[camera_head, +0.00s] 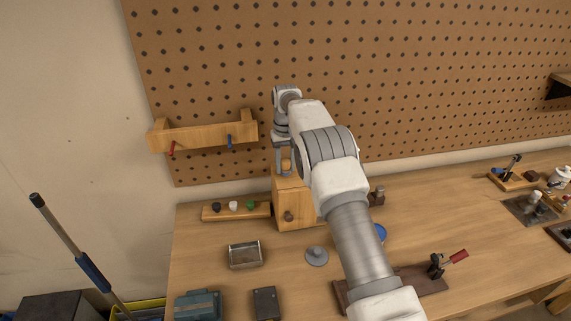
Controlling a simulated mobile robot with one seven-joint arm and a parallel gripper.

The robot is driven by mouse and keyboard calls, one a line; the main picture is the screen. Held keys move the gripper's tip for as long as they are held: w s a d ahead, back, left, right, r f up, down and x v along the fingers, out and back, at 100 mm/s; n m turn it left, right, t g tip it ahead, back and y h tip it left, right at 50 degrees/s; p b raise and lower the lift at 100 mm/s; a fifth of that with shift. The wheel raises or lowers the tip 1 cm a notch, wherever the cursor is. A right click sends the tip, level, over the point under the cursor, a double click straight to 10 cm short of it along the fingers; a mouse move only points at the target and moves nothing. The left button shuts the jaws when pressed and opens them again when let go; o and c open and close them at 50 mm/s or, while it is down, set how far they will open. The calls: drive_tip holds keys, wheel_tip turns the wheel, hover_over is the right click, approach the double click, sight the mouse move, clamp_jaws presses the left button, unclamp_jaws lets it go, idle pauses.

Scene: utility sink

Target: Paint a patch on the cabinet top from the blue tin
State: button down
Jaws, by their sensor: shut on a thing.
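The cabinet (290,205) is a small wooden box with a round knob, standing on the bench against the pegboard. My gripper (285,168) points down just above the cabinet top. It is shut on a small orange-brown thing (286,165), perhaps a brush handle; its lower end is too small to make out. I cannot tell whether it touches the cabinet top, and no paint patch can be made out there. The blue tin (381,232) stands on the bench to the right of the cabinet, partly hidden behind my arm.
A rack (213,213) with black, white and green knobs stands left of the cabinet. A metal tray (244,264), a grey disc (317,257) and a red-handled clamp (447,260) are nearer. A wall shelf (205,137) hangs at upper left.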

drive_tip(key=shift+f, duration=0.55)
